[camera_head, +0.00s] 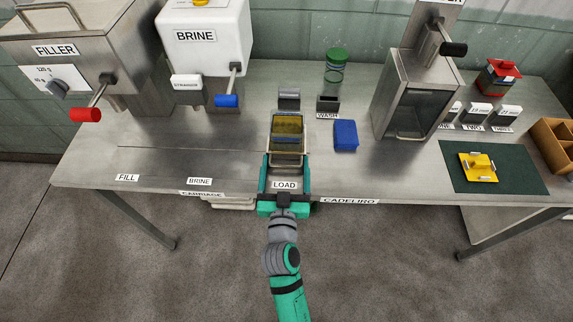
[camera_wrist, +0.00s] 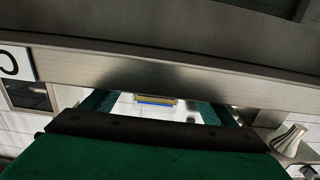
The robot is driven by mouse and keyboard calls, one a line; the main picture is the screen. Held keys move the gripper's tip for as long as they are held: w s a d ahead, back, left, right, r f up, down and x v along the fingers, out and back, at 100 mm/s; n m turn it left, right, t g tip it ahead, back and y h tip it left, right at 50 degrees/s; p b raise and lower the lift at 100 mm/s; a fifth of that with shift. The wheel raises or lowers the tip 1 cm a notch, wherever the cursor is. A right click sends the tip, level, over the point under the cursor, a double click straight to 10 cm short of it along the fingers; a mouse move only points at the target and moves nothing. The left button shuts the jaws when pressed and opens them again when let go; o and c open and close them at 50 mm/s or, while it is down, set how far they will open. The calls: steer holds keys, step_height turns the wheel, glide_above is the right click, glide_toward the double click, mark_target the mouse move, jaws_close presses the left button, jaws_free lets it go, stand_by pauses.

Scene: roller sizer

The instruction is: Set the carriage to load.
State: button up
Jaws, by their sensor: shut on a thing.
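The carriage (camera_head: 287,144) is a metal tray-like piece with an amber part in it, in line with the LOAD label (camera_head: 285,185) at the front edge of the bench. My gripper (camera_head: 285,170) reaches over that edge from the front, its two teal fingers on either side of the carriage's near end. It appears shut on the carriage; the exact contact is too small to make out. In the wrist view the fingers (camera_wrist: 155,108) point ahead below a metal edge, and the held part is not clear.
FILL (camera_head: 127,177) and BRINE (camera_head: 199,181) labels lie to the left along the front edge. The filler (camera_head: 75,55) and brine tank (camera_head: 205,40) stand behind. A blue sponge (camera_head: 345,135) and WASH holder (camera_head: 328,104) are close on the right.

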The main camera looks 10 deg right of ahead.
steer(key=shift+d, duration=0.35)
steer(key=o, duration=1.5)
steer(key=shift+a, duration=0.1)
steer(key=v, duration=1.1)
steer(key=shift+a, duration=0.1)
steer(key=s+a+f+n+g+y, duration=0.1)
steer(key=s+a+f+y, duration=0.1)
steer(key=s, duration=0.8)
steer(key=s+a+f+n+g+y, duration=0.1)
steer(key=s+a, duration=0.4)
steer(key=s, duration=0.6)
step_height(320, 180, down, 3)
steer(key=shift+s+a+r+n+y, duration=0.15)
steer(key=shift+s+a+n+y, duration=0.15)
steer(key=shift+n+y, duration=0.35)
